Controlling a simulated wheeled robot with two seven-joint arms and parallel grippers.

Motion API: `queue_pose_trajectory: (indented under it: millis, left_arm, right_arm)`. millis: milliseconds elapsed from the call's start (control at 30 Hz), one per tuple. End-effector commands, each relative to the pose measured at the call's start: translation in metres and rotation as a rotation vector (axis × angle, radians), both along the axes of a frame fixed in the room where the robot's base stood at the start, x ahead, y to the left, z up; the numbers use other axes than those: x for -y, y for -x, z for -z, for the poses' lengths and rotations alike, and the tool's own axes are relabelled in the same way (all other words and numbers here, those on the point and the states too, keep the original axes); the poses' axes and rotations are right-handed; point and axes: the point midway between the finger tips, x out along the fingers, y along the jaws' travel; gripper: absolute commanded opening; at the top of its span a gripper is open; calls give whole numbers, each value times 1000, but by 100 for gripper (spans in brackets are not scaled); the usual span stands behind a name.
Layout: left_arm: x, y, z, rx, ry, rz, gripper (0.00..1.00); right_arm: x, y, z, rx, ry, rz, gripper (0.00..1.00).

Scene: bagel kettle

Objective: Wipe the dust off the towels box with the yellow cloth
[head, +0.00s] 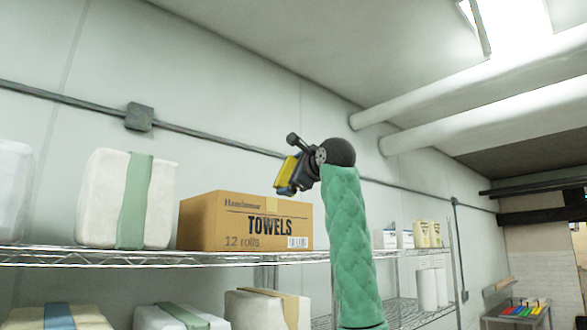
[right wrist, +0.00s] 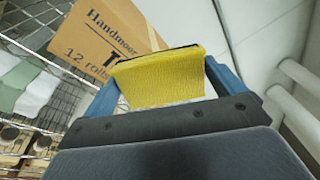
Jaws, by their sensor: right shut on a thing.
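The towels box (head: 225,225) is a brown cardboard carton marked "TOWELS 12 rolls". It stands on the upper wire shelf in the head view, and part of it shows in the right wrist view (right wrist: 100,35). My right gripper (head: 290,178) is raised in front of the box's upper right part, its arm in a green sleeve. It is shut on the yellow cloth (right wrist: 160,78), which spans between the blue fingers. In the head view the cloth (head: 287,170) overlaps the wall above the box. I cannot tell whether it touches the box. No dust is clearly visible. My left gripper is not in view.
A white bundle with a green band (head: 105,200) stands left of the box on the wire shelf (head: 150,258). More wrapped bundles (head: 180,318) sit on the shelf below. White and yellow containers (head: 425,234) stand farther back right. The space above the box is free up to the wall pipe.

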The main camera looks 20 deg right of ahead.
Motion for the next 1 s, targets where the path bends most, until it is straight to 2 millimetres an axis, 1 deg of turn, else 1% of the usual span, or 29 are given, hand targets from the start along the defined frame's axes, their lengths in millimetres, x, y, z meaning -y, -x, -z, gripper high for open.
queue_pose_trajectory:
  millis: [33, 167, 267, 333, 400, 500, 633, 767, 1000]
  left_arm:
    - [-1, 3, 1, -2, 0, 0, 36]
    - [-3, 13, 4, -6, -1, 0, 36]
    - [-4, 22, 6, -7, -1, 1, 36]
    - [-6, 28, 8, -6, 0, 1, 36]
    - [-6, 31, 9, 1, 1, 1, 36]
    - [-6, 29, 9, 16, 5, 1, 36]
    - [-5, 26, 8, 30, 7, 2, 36]
    - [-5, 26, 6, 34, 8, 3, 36]
    - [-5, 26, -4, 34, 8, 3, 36]
  right_arm:
    - [1, -9, 8, -4, 0, -8, 58]
    - [2, -32, 27, -6, -2, -39, 58]
    - [-1, -51, 48, -7, -3, -74, 58]
    - [-4, -64, 65, -9, -4, -105, 58]
    - [-9, -74, 81, -9, -5, -137, 58]
    - [-16, -75, 95, -6, -4, -173, 58]
    - [-18, -75, 105, -7, -6, -185, 58]
    - [-19, -78, 106, -8, -7, -183, 58]
    - [-25, -95, 105, -11, -6, -182, 58]
